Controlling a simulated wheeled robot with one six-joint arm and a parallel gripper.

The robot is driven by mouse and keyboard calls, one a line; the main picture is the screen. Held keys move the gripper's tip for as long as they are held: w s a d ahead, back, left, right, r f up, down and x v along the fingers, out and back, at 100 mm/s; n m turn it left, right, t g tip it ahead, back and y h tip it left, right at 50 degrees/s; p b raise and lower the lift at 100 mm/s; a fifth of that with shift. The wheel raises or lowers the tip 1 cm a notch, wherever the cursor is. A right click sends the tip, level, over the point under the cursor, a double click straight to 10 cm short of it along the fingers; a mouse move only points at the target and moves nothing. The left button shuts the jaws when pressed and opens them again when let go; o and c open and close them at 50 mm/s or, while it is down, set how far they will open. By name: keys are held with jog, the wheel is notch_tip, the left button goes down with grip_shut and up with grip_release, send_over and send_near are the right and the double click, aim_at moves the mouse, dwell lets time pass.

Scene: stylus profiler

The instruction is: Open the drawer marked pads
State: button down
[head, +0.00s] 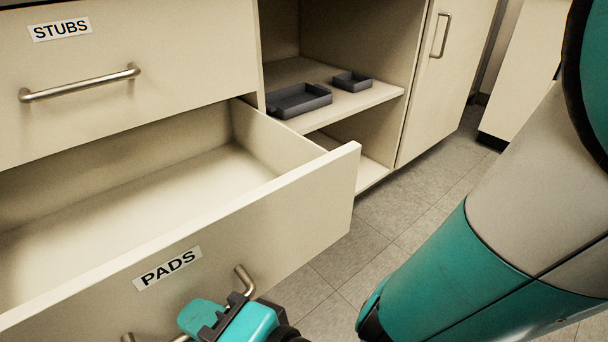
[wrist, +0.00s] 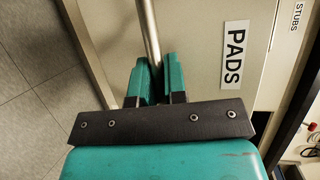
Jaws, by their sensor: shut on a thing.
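The drawer marked PADS (head: 285,220) is pulled well out from the cabinet in the head view. Its inside shows empty where visible. Its label (head: 168,268) is on the front, and the label also shows in the wrist view (wrist: 234,55). The metal bar handle (head: 245,281) is on the drawer front, partly hidden by my gripper (head: 215,318). In the wrist view my gripper (wrist: 157,82) has its teal fingers on both sides of the handle bar (wrist: 150,35), shut on it.
The drawer marked STUBS (head: 170,50) above is shut. To the right, an open shelf (head: 345,105) holds two dark trays (head: 298,99) (head: 352,81). A cabinet door (head: 446,80) beyond is shut. Grey tiled floor (head: 400,210) is clear to the right of the drawer.

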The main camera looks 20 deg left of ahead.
jog(key=shift+s, duration=0.25)
jog(key=c, duration=1.3)
grip_release()
jog(key=shift+c, duration=0.2)
jog(key=shift+o, duration=0.8)
jog(key=shift+w, duration=0.15)
